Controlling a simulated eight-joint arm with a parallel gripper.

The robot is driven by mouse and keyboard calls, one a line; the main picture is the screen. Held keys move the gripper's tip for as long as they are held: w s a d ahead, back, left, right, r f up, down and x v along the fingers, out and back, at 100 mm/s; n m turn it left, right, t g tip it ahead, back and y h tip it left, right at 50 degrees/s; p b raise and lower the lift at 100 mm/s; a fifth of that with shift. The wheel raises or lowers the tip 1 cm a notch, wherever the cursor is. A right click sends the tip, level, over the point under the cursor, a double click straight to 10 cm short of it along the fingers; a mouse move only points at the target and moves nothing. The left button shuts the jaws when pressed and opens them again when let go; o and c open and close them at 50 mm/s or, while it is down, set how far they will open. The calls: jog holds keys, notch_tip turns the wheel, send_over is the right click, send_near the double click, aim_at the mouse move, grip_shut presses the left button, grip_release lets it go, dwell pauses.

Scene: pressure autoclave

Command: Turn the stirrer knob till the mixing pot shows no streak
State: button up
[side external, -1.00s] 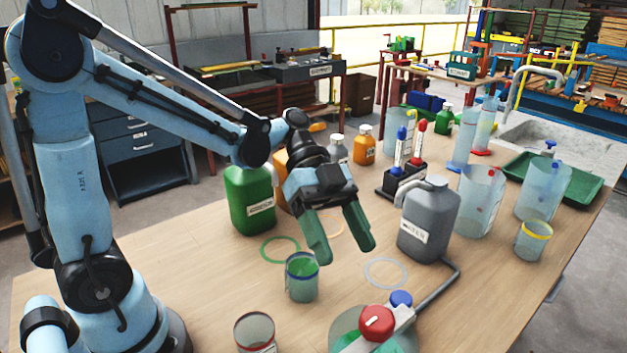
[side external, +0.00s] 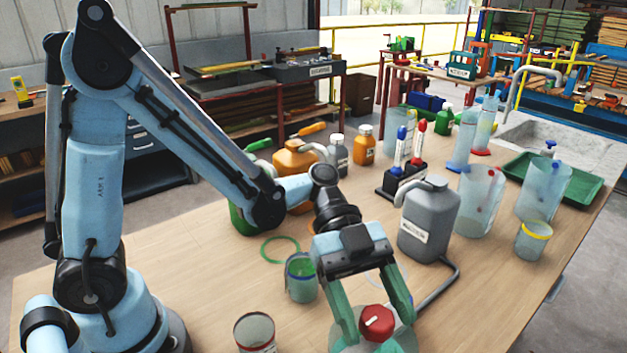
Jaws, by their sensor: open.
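The red stirrer knob (side external: 376,320), with a white mark on top, sits over the mixing pot (side external: 404,342) at the bottom edge of the side external view. The pot is clear and cut off by the frame; green shows in it, but I cannot tell if there is a streak. My gripper (side external: 378,327) is open and points down, with one green finger on each side of the knob. I cannot tell whether either finger touches it. The blue cap beside the knob is hidden behind my gripper.
A grey jug (side external: 428,225) stands just behind my gripper, with a grey pipe (side external: 440,293) running to the pot. A blue-rimmed green cup (side external: 300,280) and an empty red-rimmed cup (side external: 254,332) stand to the left. Several clear vessels stand at the right.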

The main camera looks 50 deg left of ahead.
jog(key=shift+s+d+f, duration=0.2)
jog(key=shift+d, duration=0.3)
jog(key=c, duration=1)
jog(key=shift+o, duration=0.2)
